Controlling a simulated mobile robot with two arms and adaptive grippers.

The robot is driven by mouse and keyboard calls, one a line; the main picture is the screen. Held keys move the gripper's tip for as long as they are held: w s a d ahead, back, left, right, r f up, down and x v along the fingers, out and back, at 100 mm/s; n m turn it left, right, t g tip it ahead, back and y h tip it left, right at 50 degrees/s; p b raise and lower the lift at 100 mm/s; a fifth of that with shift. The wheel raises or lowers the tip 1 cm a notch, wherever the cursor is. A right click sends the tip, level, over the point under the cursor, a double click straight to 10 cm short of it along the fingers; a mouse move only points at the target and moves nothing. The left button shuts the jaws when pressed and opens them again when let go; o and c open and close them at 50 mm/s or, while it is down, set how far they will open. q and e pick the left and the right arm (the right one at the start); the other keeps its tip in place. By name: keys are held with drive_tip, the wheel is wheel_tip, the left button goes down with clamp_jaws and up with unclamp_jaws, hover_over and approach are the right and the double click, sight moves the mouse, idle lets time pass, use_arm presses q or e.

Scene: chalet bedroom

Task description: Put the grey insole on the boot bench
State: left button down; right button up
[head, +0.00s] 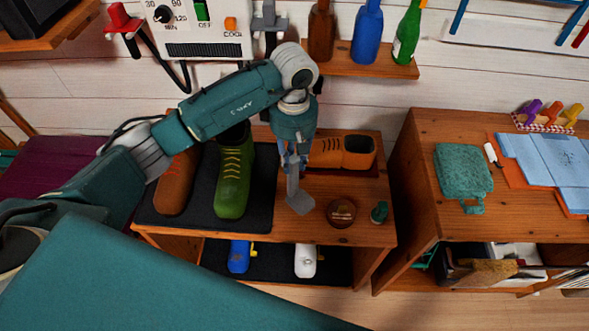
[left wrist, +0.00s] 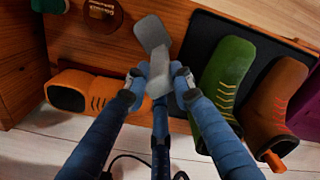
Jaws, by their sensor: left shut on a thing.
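The grey insole (head: 298,198) hangs from my left gripper (head: 292,160), which points down over the wooden boot bench (head: 335,233). In the left wrist view the insole (left wrist: 153,33) sits between the blue fingers of my left gripper (left wrist: 160,82), which are shut on it. My right gripper is not in view.
A green boot (head: 234,172) and a brown boot (head: 177,182) stand on the dark mat (head: 257,210) at left. An orange-brown shoe (head: 342,151) lies behind the insole. A small green item (head: 379,212) is right of the dish. Bottles (head: 367,35) stand on a shelf above.

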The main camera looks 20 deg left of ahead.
use_arm(q)
drive_tip(key=shift+f, duration=0.75)
wheel_tip(320, 180, down, 5)
drive_tip(key=shift+r+p, duration=0.2)
drive_tip(key=shift+p, duration=0.1)
drive_tip(key=c, duration=1.5)
unclamp_jaws()
drive_tip(key=shift+o, duration=0.2)
